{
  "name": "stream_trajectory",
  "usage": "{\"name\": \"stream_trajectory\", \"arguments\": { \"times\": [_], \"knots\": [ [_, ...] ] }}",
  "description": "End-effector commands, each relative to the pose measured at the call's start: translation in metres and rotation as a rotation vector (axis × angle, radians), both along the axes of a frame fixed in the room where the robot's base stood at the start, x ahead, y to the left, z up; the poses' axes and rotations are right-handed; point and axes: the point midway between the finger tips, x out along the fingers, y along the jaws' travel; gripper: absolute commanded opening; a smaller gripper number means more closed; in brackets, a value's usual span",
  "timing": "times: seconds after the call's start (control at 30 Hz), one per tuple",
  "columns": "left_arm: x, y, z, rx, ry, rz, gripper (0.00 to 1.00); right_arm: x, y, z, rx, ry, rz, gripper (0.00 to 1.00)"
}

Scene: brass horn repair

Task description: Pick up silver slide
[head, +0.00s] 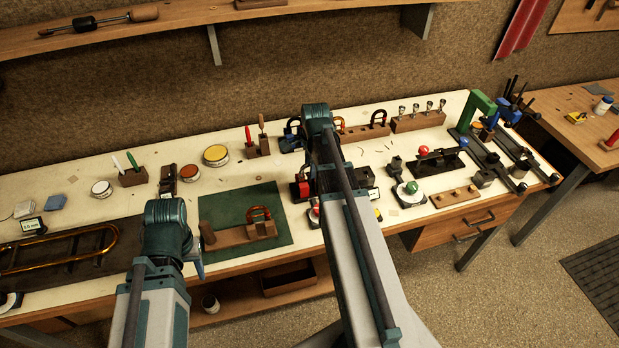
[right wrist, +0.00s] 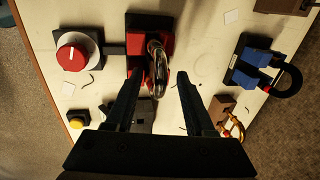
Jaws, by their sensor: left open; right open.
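The silver slide (right wrist: 157,68), a shiny U-shaped tube, sits at a red block (right wrist: 135,72) in the right wrist view. My right gripper (right wrist: 155,88) is open above it, with its two fingertips apart on either side of the slide's near end. Nothing is clasped. In the head view my right arm hides the slide, and only part of a red block (head: 303,188) shows beside the arm. My left gripper (head: 198,266) is open by the bench's front edge, left of the green mat, and mostly hidden by its own arm.
A red knob on a white base (right wrist: 72,57) and a yellow button (right wrist: 77,118) lie left of the slide. A blue-jawed holder with a dark U-shaped piece (right wrist: 262,72) stands to the right. The green mat (head: 225,208) carries a wooden block with a red-topped horseshoe part.

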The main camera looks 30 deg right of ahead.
Motion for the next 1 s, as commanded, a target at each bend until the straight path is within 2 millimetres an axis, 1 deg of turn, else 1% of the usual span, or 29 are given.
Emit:
{"name": "stream_trajectory", "arguments": {
  "times": [0.17, 0.2, 0.27, 0.4, 0.5, 1.0],
  "knots": [
    [0.0001, 0.0, 0.0007, 0.0, 0.0, 0.0, 0.5, 0.0001, 0.0001, 0.0007, 0.0, 0.0, 0.0, 0.54],
    [0.0001, 0.0, 0.0007, 0.0, 0.0, 0.0, 0.5, 0.0001, 0.0001, 0.0007, 0.0, 0.0, 0.0, 0.52],
    [0.0001, 0.0, 0.0007, 0.0, 0.0, 0.0, 0.5, 0.0, 0.0001, 0.0007, 0.0, 0.0, 0.0, 0.41],
    [0.0001, 0.0, 0.0007, 0.0, 0.0, 0.0, 0.5, 0.0, 0.0001, 0.0007, 0.0, 0.0, 0.0, 0.16],
    [0.0001, 0.0, 0.0007, 0.0, 0.0, 0.0, 0.5, 0.0, 0.0001, 0.0007, 0.0, 0.0, 0.0, 0.0],
    [0.0, 0.0, 0.0024, 0.0, 0.0, 0.0, 0.5, 0.0, 0.0, 0.0025, 0.0, 0.0, 0.0, 0.0]
  ]
}}
